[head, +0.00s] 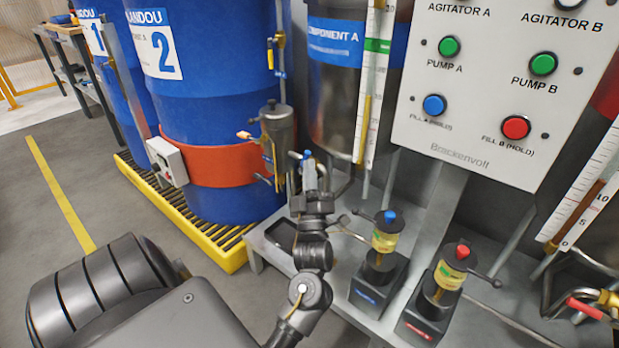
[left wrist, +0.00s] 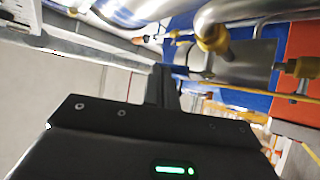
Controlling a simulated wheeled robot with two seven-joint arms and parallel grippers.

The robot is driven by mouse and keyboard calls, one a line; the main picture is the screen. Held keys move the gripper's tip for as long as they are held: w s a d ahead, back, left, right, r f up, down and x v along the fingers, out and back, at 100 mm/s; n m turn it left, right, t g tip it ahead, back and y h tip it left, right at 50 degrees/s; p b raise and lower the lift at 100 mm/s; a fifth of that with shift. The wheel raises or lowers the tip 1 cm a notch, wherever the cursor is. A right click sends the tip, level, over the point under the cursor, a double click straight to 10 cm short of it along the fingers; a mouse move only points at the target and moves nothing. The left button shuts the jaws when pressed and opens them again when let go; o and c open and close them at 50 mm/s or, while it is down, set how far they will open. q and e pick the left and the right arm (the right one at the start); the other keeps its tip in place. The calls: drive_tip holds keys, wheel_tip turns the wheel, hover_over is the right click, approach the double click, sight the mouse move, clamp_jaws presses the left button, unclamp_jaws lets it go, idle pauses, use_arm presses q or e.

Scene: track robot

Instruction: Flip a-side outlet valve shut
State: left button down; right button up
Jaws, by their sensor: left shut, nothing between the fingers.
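The Component A tank (head: 335,85) is a dark steel vessel with a blue label. A small blue-tipped part (head: 300,155) below it, possibly the a-side outlet valve's handle, is beside my left gripper (head: 309,172). The gripper hides much of the piping there, so I cannot tell the handle's position or whether they touch. In the left wrist view the left gripper's dark fingers (left wrist: 165,88) are together with nothing held. A brass fitting (left wrist: 212,38) on a steel pipe is beyond them. My right gripper is not in view.
A grey canister (head: 278,125) hangs left of the gripper by the blue drum (head: 205,85). Two small pumps, blue-topped (head: 385,240) and red-topped (head: 448,268), stand on the bench at right. A red lever (head: 585,308) is far right. A button panel (head: 490,90) stands above.

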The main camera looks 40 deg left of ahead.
use_arm(q)
drive_tip(key=shift+a+r, duration=0.1)
drive_tip(key=shift+r, duration=0.3)
drive_tip(key=shift+f, duration=0.3)
drive_tip(key=v, duration=0.7)
drive_tip(key=shift+p, duration=0.3)
drive_tip(key=shift+s+f, duration=0.1)
drive_tip(key=shift+s, duration=0.05)
